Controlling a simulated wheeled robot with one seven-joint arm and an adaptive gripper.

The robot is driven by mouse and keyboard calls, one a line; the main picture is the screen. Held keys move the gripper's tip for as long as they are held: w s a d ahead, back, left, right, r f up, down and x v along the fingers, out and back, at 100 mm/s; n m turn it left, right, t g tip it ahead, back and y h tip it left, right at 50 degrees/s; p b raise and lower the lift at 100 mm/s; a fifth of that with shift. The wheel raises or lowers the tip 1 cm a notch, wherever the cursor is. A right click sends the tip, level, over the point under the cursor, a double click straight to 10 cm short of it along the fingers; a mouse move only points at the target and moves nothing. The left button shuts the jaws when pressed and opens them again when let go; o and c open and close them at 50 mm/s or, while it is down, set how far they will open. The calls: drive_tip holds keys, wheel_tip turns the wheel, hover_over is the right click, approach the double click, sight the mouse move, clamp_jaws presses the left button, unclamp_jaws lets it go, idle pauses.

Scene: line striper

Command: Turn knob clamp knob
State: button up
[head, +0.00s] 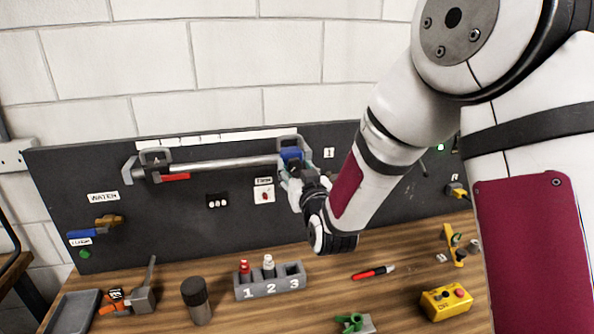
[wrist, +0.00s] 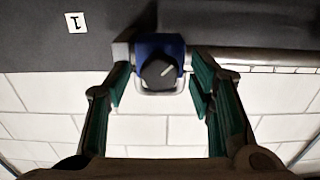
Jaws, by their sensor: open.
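The clamp knob (wrist: 159,73) is a dark, faceted knob with a light pointer line, on a blue clamp body (wrist: 150,45). In the wrist view it sits between the fingers of my gripper (wrist: 158,78), which is open with green pads to its left and right. Gaps show between the pads and the knob. In the head view the blue clamp (head: 291,153) is at the right end of a grey rail (head: 225,164) on the dark panel. My gripper (head: 297,184) is just below and in front of it, and my wrist partly hides the knob.
The dark panel (head: 120,235) also carries a valve marked WATER (head: 108,222). On the wooden bench stand a numbered holder (head: 270,287), a dark cylinder (head: 196,300), a red-and-black tool (head: 373,272) and a yellow box (head: 446,301). My arm covers the panel's right part.

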drive_tip(key=c, duration=1.2)
drive_tip(key=shift+o, duration=0.2)
